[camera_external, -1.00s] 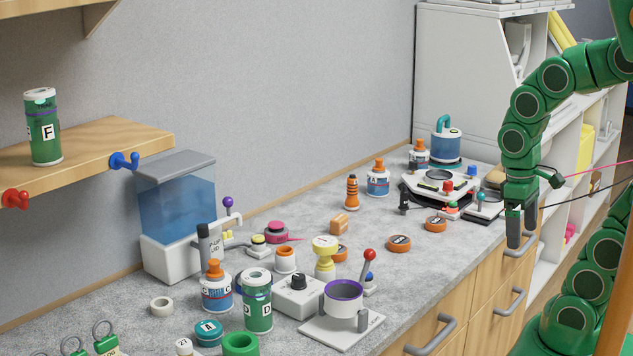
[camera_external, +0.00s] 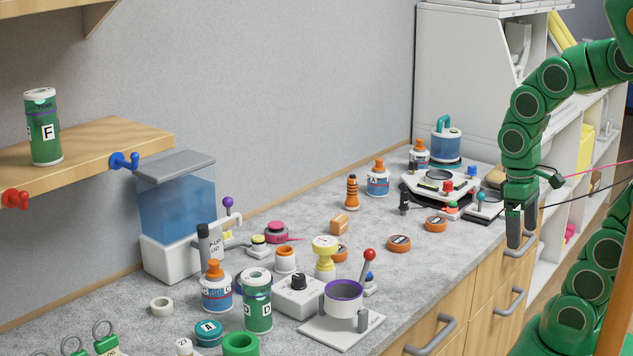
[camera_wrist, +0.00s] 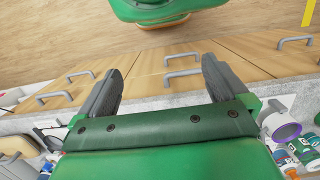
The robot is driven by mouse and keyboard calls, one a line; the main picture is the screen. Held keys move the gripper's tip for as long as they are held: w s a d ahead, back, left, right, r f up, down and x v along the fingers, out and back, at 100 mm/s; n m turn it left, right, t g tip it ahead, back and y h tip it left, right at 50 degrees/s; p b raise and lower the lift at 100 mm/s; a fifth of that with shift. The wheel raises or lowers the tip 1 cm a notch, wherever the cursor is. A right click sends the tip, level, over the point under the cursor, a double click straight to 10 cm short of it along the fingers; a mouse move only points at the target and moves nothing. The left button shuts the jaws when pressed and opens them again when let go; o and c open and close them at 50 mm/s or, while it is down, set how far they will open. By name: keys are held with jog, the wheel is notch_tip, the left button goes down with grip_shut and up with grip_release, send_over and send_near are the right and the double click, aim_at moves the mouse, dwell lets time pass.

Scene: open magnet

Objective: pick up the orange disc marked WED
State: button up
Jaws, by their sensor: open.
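Several orange discs lie on the grey counter (camera_external: 420,262). One is near the front middle (camera_external: 399,243), one is further right (camera_external: 435,224), and one is partly hidden behind the yellow-topped piece (camera_external: 341,253). Dark labels show on top, but the lettering is too small to read, so I cannot tell which is WED. My gripper (camera_external: 514,243) hangs pointing down at the counter's front right edge, right of the discs and apart from them. In the wrist view my gripper (camera_wrist: 161,68) has its two fingers wide apart with nothing between them. No orange disc is clearly identifiable there.
A white device with colored knobs (camera_external: 440,187) stands behind the right disc. Drawer handles (camera_external: 511,303) stick out along the counter front. Counter around the two right discs is mostly clear.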

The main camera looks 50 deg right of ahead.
aim_at(341, 248)
jog(key=shift+c, duration=0.9)
jog(key=w+a+f+m+t+y, duration=0.15)
jog(key=w+a+m+y, duration=0.4)
jog(key=w, duration=0.55)
jog(key=w+a+f+m+t+y, duration=0.1)
jog(key=w+a+f+m+y, duration=0.1)
jog(key=w+a+m+y, duration=0.65)
jog(key=w+d+f+m+t+h, duration=0.1)
jog(key=w+d+f+m+t, duration=0.1)
jog(key=w+d, duration=0.3)
jog(key=w+d+f+m+t+h, duration=0.1)
jog(key=w+d+f+m+t, duration=0.2)
jog(key=w, duration=0.5)
jog(key=w+d+f+m+t+h, duration=0.1)
jog(key=w+d+f+m+t, duration=0.1)
jog(key=w+d+f+m, duration=0.3)
jog(key=shift+w+d+f+m+t, duration=0.15)
jog(key=shift+w+d+m, duration=0.25)
jog(key=shift+w, duration=0.15)
jog(key=shift+w+d+f+m+t, duration=0.15)
jog(key=shift+w+d+m, duration=0.2)
jog(key=shift+w, duration=0.2)
jog(key=shift+x, duration=3.75)
jog(key=shift+f, duration=0.1)
